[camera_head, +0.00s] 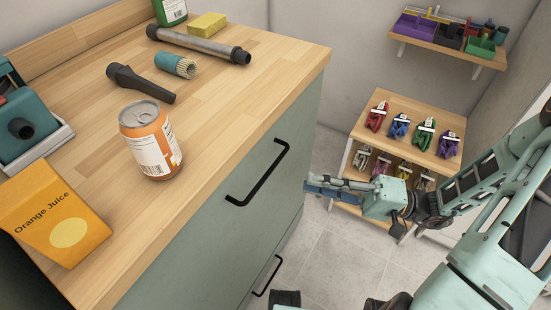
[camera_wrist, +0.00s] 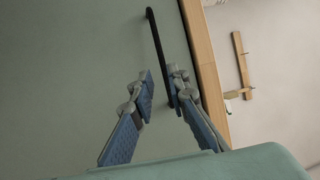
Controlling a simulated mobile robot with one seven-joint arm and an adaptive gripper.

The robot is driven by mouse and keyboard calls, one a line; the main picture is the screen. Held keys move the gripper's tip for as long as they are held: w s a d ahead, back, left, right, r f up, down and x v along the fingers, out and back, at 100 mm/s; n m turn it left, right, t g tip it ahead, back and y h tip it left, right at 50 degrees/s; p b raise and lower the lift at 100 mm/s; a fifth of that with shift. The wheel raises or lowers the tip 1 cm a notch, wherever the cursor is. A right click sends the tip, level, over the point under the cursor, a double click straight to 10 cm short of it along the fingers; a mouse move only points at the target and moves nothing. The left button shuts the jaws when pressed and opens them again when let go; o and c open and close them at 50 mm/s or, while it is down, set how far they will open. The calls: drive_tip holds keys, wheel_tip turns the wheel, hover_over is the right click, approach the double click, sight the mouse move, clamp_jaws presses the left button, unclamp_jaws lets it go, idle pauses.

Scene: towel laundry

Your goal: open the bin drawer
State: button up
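The green cabinet front (camera_head: 215,225) carries a long black upper handle (camera_head: 260,174) and a lower black handle (camera_head: 268,277). The front looks closed. I cannot tell from markings which one is the bin drawer. My gripper (camera_head: 312,187) is at the right of the cabinet front, apart from it in the head view. In the wrist view my gripper (camera_wrist: 160,76) is open, with its two blue-padded fingers spread and empty. A black handle (camera_wrist: 156,35) runs beyond the fingertips and lines up with the gap, close to the right finger. Its lower end is partly hidden by that finger.
The wooden countertop (camera_head: 215,100) holds an orange can (camera_head: 150,140), an orange juice carton (camera_head: 55,215), a brush (camera_head: 175,64) and a grey tube (camera_head: 200,43). A small shelf (camera_head: 420,115) with coloured clamps stands behind my arm. Tiled floor (camera_head: 320,240) is free before the cabinet.

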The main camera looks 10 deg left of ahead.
sight(269, 172)
drive_tip(key=a, duration=0.3)
drive_tip(key=a+r, duration=0.1)
drive_tip(key=a, duration=0.3)
drive_tip(key=a+r+b, duration=0.1)
drive_tip(key=a, duration=0.2)
drive_tip(key=shift+s+a, duration=0.1)
drive_tip(key=shift+a, duration=0.2)
drive_tip(key=shift+c, duration=0.4)
clamp_jaws()
drive_tip(key=shift+d, duration=0.15)
